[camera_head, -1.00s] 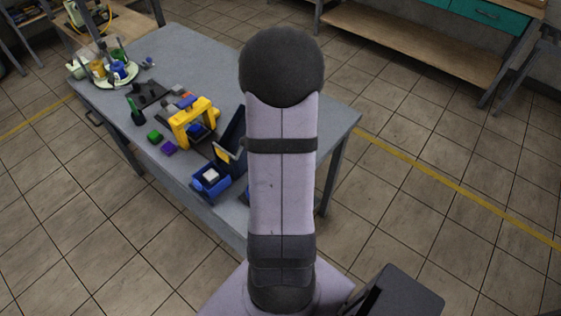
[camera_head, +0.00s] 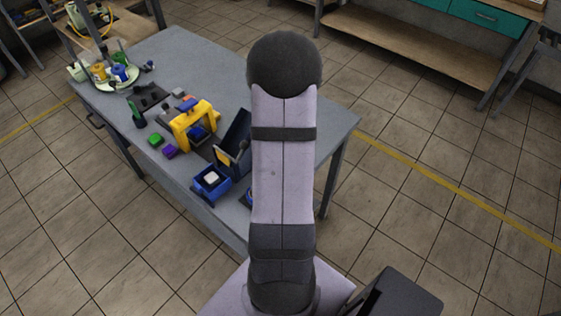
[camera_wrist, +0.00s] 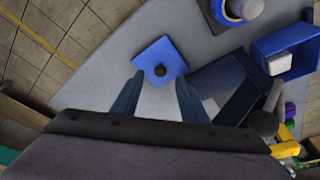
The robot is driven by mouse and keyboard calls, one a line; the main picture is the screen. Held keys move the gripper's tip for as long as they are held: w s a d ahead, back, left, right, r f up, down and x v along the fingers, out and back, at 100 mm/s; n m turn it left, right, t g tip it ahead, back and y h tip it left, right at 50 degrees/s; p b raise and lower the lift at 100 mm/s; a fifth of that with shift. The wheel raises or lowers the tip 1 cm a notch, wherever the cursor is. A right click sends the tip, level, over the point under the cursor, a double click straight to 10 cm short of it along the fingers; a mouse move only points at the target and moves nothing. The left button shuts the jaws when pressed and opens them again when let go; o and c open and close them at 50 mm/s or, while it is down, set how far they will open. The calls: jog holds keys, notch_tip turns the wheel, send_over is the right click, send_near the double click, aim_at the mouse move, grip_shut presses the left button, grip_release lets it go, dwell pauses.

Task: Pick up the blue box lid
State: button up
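The blue box lid (camera_wrist: 150,52) is a flat blue square with a dark round knob (camera_wrist: 159,71). It lies on the grey table in the wrist view. My gripper (camera_wrist: 157,92) is open, with its two bluish fingers apart and nothing between them. The lid and knob lie just beyond the fingertips in the picture, and I cannot tell the height gap. The blue box (camera_head: 211,182) stands open with a white block (camera_wrist: 279,63) inside; it also shows in the wrist view (camera_wrist: 290,43). In the head view my arm hides the lid and gripper.
A dark upright panel (camera_head: 237,137) stands near the box. The yellow frame (camera_head: 190,127), green block (camera_head: 155,139) and purple block (camera_head: 170,152) are farther left. A round blue-and-grey item (camera_wrist: 228,12) sits near the lid. Bare table (camera_wrist: 112,75) lies left of the lid.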

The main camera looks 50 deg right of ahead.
jog(key=shift+p+x, duration=0.65)
jog(key=shift+x, duration=1.45)
jog(key=shift+c, duration=0.2)
grip_shut()
